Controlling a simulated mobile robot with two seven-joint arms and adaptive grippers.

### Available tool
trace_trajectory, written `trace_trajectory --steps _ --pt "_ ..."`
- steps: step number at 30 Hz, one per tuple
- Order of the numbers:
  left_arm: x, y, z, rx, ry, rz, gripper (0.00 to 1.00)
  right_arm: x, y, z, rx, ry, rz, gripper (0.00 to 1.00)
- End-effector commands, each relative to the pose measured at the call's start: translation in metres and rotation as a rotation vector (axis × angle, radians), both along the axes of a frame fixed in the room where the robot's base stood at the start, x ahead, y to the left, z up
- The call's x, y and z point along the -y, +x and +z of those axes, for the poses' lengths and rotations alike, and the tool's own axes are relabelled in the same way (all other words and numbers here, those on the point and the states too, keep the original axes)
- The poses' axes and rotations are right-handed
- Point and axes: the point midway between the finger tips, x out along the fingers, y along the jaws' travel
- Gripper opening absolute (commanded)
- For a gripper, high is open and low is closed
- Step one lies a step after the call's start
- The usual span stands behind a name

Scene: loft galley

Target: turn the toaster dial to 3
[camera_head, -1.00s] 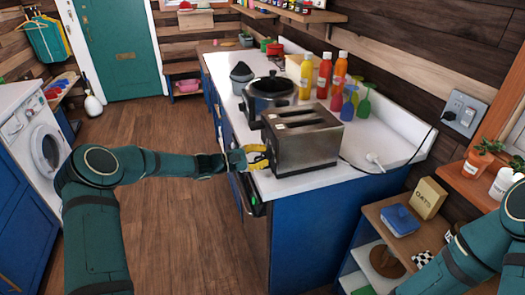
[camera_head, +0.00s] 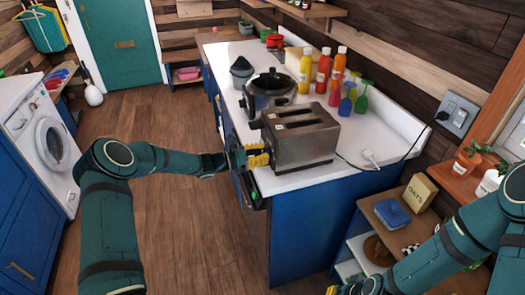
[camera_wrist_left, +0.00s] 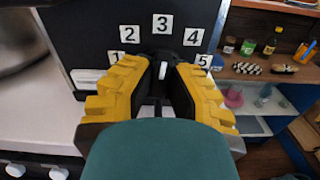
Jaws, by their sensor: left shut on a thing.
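The silver and black toaster (camera_head: 303,145) stands at the near end of the white counter. My left gripper (camera_head: 256,160) is at its left end face. In the left wrist view, white number tags 1 to 5 arch over the dark toaster dial (camera_wrist_left: 163,58). The yellow fingers of my left gripper (camera_wrist_left: 160,85) are shut on the dial, one on each side. A white mark on the dial sits below the 3 tag (camera_wrist_left: 162,24) and appears to point up at it. The fingers hide much of the dial. My right gripper (camera_head: 334,290) is only partly in view at the bottom edge.
A dark pot (camera_head: 269,92) stands just behind the toaster. Bottles (camera_head: 323,70) and coloured glasses (camera_head: 346,100) stand behind it to the right. The toaster cord runs to a wall socket (camera_head: 455,115). A shelf unit with an oats box (camera_head: 419,193) is at right.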

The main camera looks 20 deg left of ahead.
Motion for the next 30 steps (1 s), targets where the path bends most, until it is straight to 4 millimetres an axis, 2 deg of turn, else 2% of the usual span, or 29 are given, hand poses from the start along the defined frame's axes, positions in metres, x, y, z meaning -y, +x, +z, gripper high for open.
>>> trace_trajectory --steps 9,24,25,27,30 --pt "0.0017 0.0004 0.0017 -0.080 -0.058 -0.002 0.00 0.0005 0.0022 0.0067 0.005 -0.001 -0.004 0.00" --pt "0.0016 0.0004 0.0014 -0.091 -0.065 -0.002 0.00 0.0004 0.0023 0.0072 0.006 -0.002 -0.004 0.00" --pt "0.0016 0.0004 0.0014 -0.091 -0.065 -0.002 0.27 0.0004 0.0023 0.0072 0.006 -0.002 -0.004 0.00" --pt "0.0015 0.0003 0.0012 -0.091 -0.065 -0.002 0.46 0.0004 0.0022 0.0072 0.005 -0.001 -0.004 0.00" --pt "0.0011 0.0002 0.0010 -0.092 -0.064 -0.001 0.46 0.0004 0.0022 0.0072 0.005 -0.001 -0.004 0.00"
